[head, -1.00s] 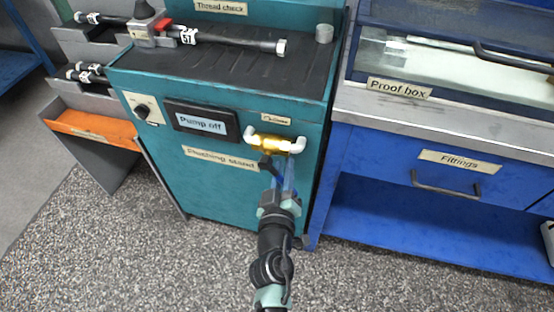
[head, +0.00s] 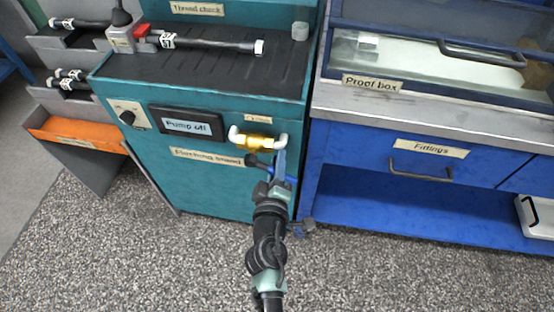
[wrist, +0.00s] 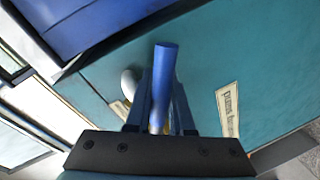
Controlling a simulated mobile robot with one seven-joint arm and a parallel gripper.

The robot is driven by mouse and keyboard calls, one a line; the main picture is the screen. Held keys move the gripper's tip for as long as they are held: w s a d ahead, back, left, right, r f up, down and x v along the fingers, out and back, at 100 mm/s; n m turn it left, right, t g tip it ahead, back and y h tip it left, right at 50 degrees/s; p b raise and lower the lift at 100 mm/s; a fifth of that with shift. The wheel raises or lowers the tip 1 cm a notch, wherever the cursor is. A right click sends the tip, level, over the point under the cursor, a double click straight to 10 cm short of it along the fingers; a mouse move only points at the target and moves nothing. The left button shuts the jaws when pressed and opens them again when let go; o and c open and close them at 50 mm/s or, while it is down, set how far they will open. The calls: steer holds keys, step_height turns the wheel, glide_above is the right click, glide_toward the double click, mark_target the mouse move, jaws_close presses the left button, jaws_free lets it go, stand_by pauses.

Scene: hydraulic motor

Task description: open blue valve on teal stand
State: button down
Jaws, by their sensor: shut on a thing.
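The teal flushing stand (head: 215,195) stands at centre left, with a display reading "Pump off" (head: 187,124). On its front, at upper right, is a brass valve (head: 257,142) between white elbow fittings. My gripper (head: 279,165) is at the stand's front, just below and right of the brass body. In the wrist view the blue valve handle (wrist: 164,80) stands between the two fingers of my gripper (wrist: 164,105), which are shut on it. The brass body is mostly hidden behind the handle and fingers there. The handle's exact angle is hard to tell in the head view.
A blue bench with a "Fittings" drawer (head: 430,150) and a proof box (head: 430,60) stands close on the right. A hose (head: 205,43) lies on the stand's top. An orange tray (head: 75,133) is at left. The speckled floor (head: 150,260) in front is clear.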

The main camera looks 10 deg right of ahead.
steer(key=c, duration=0.8)
jaws_free()
